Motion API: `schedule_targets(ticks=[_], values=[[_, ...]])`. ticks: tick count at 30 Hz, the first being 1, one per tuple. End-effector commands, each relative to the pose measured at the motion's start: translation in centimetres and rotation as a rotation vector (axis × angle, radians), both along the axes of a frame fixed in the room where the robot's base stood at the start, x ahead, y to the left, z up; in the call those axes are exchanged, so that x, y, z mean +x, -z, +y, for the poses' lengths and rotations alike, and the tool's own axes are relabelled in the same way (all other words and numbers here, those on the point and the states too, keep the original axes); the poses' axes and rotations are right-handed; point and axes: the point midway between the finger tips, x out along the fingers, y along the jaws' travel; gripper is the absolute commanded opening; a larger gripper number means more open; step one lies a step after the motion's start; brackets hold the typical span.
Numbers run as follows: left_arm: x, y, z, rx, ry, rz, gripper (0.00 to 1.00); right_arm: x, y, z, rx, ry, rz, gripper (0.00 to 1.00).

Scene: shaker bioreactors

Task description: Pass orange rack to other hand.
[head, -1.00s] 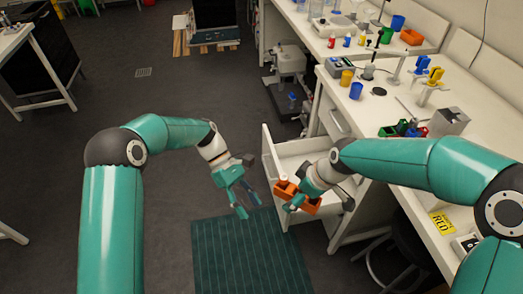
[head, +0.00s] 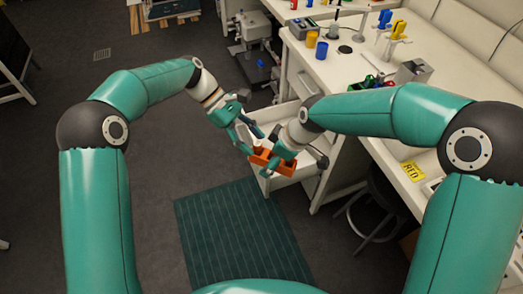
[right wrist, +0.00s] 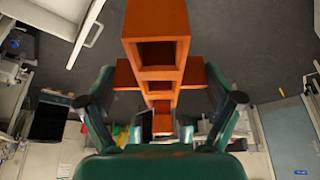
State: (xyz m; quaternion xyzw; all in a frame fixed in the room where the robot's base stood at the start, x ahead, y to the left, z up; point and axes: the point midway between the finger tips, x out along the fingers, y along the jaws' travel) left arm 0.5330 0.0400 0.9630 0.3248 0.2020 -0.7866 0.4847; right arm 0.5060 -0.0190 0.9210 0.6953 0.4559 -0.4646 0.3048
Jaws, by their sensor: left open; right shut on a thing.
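The orange rack (head: 258,158) is held by my right gripper (head: 273,166) above the pulled-out drawer. In the right wrist view the rack (right wrist: 158,62) shows its square openings and lies between the two fingers of the right gripper (right wrist: 160,105), which is shut on it. My left gripper (head: 252,141) is open, just left of the rack's left end, with its fingers pointing toward it. Whether a left finger touches the rack cannot be told. Part of the rack is hidden behind the right fingers.
The white drawer (head: 290,182) stands open under the grippers. The white bench (head: 352,92) on the right bears a blue cup (head: 321,49), a yellow cup (head: 311,39) and other items. A stool (head: 372,205) stands below it. The floor left of the dark green mat (head: 235,235) is clear.

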Motion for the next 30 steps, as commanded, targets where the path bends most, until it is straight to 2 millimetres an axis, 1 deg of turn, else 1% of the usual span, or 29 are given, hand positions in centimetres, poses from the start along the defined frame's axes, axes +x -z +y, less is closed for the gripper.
schedule_targets(ticks=[1,3,9,14,22,29,30], values=[[-0.4,0.7,-0.6,-0.001,0.003,0.003,0.5,0.0,0.0,0.0,0.0,0.0,0.0,0.55],[-0.8,1.5,-1.3,0.0,0.002,0.002,0.5,0.0,0.0,0.0,0.0,0.0,0.0,0.55],[-1.4,3.2,-2.8,0.0,0.001,0.001,0.5,0.0,0.0,0.0,0.0,0.0,0.0,0.55],[-1.7,3.7,-3.2,0.0,-0.001,0.001,0.5,0.0,0.0,0.0,0.001,0.0,0.0,0.55],[-1.7,3.7,-3.3,0.0,0.001,0.001,0.49,0.1,-0.1,0.1,0.001,0.0,-0.003,0.55],[-1.8,3.7,-3.3,0.0,0.003,0.003,0.1,0.1,-0.1,0.1,0.002,0.0,-0.006,0.55],[-1.8,3.7,-3.3,-0.001,0.003,0.003,0.04,0.1,-0.1,0.1,0.002,0.0,-0.006,0.55]])
